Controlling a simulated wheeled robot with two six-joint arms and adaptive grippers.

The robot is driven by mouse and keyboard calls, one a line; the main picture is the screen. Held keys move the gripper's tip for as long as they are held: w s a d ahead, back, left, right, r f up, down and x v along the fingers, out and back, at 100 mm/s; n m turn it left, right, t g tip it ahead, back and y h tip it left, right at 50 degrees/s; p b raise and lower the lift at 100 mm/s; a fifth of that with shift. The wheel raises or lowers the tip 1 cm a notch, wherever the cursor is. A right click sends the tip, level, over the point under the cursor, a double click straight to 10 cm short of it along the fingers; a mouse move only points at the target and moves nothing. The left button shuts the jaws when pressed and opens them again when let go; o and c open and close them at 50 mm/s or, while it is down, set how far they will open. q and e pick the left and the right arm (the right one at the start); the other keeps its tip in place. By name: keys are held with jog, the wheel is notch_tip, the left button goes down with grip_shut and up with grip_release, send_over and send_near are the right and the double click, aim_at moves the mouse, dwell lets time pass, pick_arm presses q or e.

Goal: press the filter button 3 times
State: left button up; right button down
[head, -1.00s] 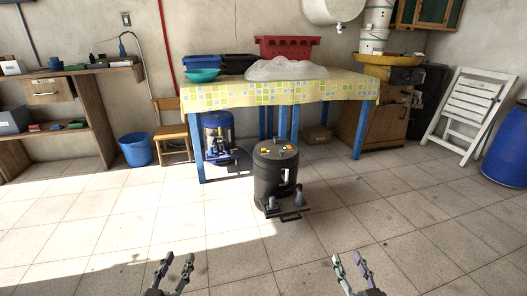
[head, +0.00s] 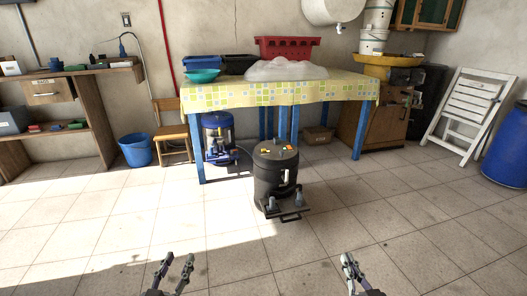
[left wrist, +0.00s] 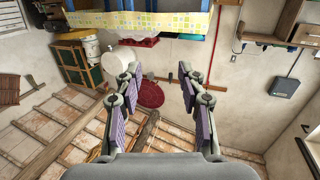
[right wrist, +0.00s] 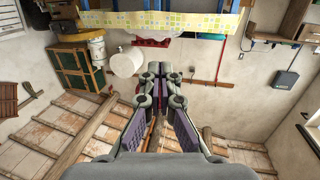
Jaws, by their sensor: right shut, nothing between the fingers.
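A black cylindrical canister (head: 274,180) stands upright on the tiled floor in front of the table. Small orange and yellow parts (head: 283,150) show on its lid; I cannot tell which one is the filter button. My left gripper (head: 177,259) is open and empty at the bottom of the head view, well short of the canister; its spread fingers show in the left wrist view (left wrist: 160,82). My right gripper (head: 349,258) is shut and empty at the bottom right, also apart from the canister. Its fingertips meet in the right wrist view (right wrist: 160,72).
A table with a yellow checked cloth (head: 270,94) stands behind the canister, with a blue-topped machine (head: 218,140) under it. A blue bucket (head: 136,150) and a wooden chair (head: 172,138) are left. The floor in front is clear.

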dwell(0.8)
